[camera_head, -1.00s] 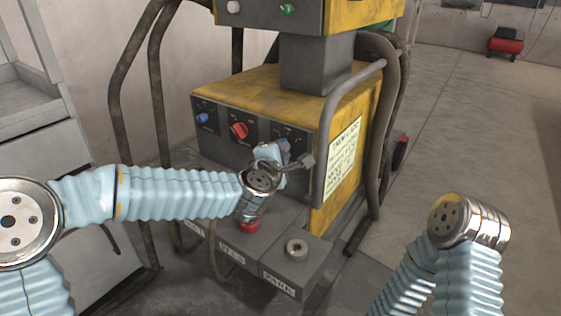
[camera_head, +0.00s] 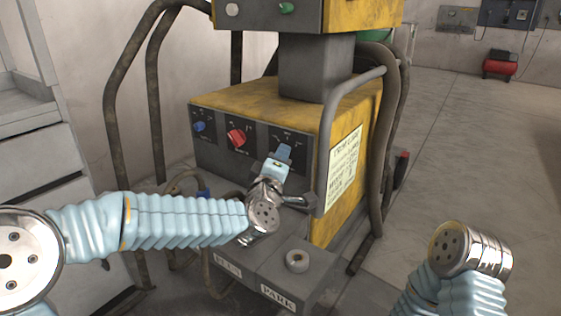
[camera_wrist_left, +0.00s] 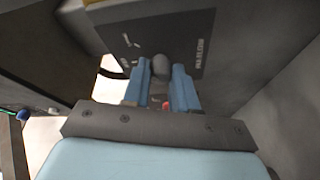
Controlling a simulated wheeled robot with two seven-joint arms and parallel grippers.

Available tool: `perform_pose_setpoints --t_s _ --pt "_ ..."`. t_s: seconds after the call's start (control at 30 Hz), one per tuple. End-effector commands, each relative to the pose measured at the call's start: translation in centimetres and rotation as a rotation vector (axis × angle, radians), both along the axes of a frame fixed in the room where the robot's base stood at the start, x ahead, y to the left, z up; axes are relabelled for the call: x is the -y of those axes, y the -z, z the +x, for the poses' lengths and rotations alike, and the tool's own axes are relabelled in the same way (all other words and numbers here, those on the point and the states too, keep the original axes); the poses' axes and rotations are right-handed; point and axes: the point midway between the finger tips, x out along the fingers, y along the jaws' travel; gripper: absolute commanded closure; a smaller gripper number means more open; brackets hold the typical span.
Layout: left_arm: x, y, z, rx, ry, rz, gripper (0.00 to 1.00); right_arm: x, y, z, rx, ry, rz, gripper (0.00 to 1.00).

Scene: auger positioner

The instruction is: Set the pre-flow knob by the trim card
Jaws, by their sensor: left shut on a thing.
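The yellow and dark grey machine has a front panel with a blue knob (camera_head: 199,126), a red knob (camera_head: 236,137) and a third dial plate (camera_head: 290,136) at the right. My left gripper (camera_head: 279,160) is at this third plate. In the left wrist view, its blue fingers (camera_wrist_left: 159,88) are shut on a grey knob (camera_wrist_left: 160,66); the plate's small lettering is too blurred to read surely. In the head view the fingers hide this knob. The pale trim card (camera_head: 343,170) is on the machine's right side, its text too small to read. My right gripper is out of view.
A grey block with a PARK label (camera_head: 277,298) and a round pale ring (camera_head: 297,260) stands below the panel. Thick bent tube rails (camera_head: 375,170) flank the machine. The floor to the right is open, with a red compressor (camera_head: 500,64) far back.

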Motion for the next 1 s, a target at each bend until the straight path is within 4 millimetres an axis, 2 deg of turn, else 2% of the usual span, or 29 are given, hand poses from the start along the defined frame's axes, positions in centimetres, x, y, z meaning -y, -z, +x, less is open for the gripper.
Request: perform_pose_setpoints --t_s 0.47,0.5,0.63,0.9,1.0 --pt "0.05 0.09 -0.01 0.005 0.001 0.011 1.00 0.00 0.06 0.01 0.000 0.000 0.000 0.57" --pt "0.05 0.10 -0.01 0.005 0.001 0.011 0.67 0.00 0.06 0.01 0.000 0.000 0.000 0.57" --pt "0.04 0.09 0.00 0.005 0.001 0.010 0.48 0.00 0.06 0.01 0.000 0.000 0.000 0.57" --pt "0.00 0.05 -0.06 0.006 0.001 0.010 0.48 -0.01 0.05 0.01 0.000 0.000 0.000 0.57" --pt "-0.13 0.05 -0.67 0.006 0.001 0.011 0.48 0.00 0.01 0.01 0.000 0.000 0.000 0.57"
